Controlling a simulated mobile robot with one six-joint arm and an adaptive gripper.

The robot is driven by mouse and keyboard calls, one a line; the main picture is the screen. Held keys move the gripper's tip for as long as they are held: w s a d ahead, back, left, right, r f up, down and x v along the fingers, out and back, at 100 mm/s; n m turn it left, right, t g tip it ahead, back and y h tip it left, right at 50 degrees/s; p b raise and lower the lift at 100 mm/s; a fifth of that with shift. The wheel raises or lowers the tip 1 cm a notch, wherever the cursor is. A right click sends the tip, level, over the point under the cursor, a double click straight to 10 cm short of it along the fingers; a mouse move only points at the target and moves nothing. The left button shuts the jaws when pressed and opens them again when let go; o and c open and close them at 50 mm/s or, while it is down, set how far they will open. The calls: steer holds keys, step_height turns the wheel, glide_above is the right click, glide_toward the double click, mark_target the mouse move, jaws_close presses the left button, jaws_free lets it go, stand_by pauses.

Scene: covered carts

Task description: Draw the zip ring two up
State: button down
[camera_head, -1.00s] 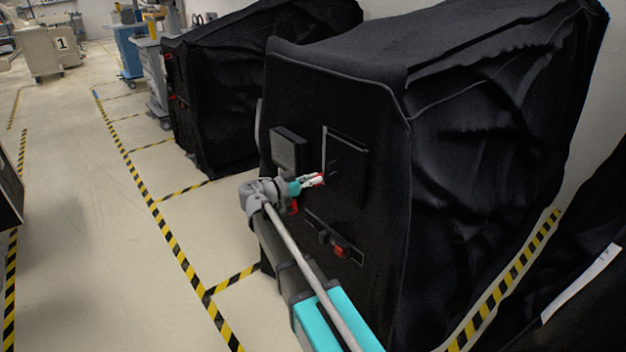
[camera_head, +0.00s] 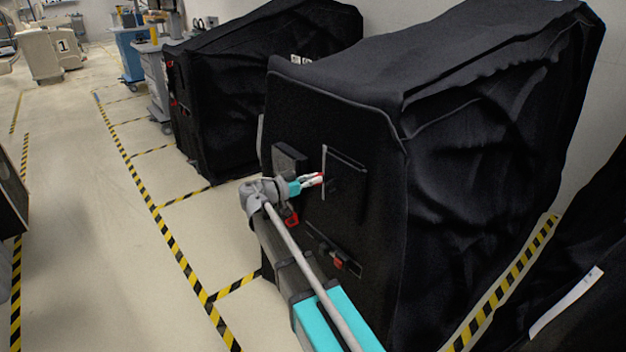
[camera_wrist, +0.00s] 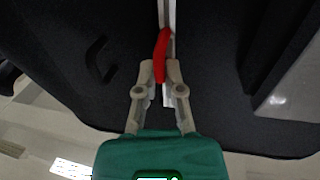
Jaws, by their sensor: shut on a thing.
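A black fabric cover (camera_head: 380,240) hangs over a cart, with a vertical white zip line (camera_head: 324,158) on its front face. My gripper (camera_head: 312,181) is at this line. In the wrist view the two fingers of my gripper (camera_wrist: 159,80) are closed around the lower part of a red zip ring (camera_wrist: 161,55), which lies over the white zip strip (camera_wrist: 171,17). In the head view only a small bit of red shows at the fingertips.
A dark square panel (camera_head: 290,160) is left of the zip. A slot with a red piece (camera_head: 338,264) is lower down, and a red tab (camera_head: 291,217) hangs near my wrist. Another covered cart (camera_head: 250,110) stands behind. The floor aisle at left is clear.

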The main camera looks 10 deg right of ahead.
mark_target(327, 151)
steer(key=shift+r+p, duration=3.8)
steer(key=shift+r, duration=0.3)
steer(key=c, duration=0.7)
jaws_free()
steer(key=shift+v, duration=6)
steer(key=shift+d, duration=0.1)
